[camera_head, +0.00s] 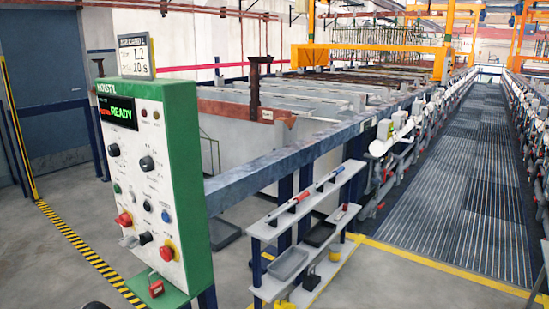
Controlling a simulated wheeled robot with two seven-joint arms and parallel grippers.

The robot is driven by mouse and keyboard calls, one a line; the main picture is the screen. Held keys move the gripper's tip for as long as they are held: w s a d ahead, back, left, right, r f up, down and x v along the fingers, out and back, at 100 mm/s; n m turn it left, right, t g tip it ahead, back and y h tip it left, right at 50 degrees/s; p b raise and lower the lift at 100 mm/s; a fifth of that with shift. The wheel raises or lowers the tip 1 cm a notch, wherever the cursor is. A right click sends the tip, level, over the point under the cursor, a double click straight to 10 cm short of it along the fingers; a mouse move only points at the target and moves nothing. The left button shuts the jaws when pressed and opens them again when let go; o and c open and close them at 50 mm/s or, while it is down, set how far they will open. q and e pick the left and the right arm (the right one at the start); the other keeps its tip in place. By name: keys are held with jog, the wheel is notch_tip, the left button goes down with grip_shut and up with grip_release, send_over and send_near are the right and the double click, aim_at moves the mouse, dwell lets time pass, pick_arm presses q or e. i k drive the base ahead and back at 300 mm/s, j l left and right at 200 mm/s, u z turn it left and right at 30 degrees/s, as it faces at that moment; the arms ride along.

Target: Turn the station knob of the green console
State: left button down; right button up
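The green console (190,185) stands upright at the left, with a white front panel facing left and toward me. Its display (118,112) reads READY in green. The panel carries several dark knobs, among them an upper left knob (114,149), an upper right knob (147,163) and a lower knob (145,239). Their labels are too small to read, so I cannot tell which is the station knob. Neither gripper can be made out in view.
A white shelf rack (300,215) with trays and tools stands to the right. Tanks (250,105) lie behind a blue rail. Grated walkway (450,200) runs away at right.

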aim_at(113, 149)
jog(key=j+u, duration=0.1)
jog(key=j, duration=0.4)
jog(key=i+j+u, duration=0.1)
jog(key=j, duration=0.4)
jog(key=i+j+u, duration=0.15)
jog(key=j, duration=0.3)
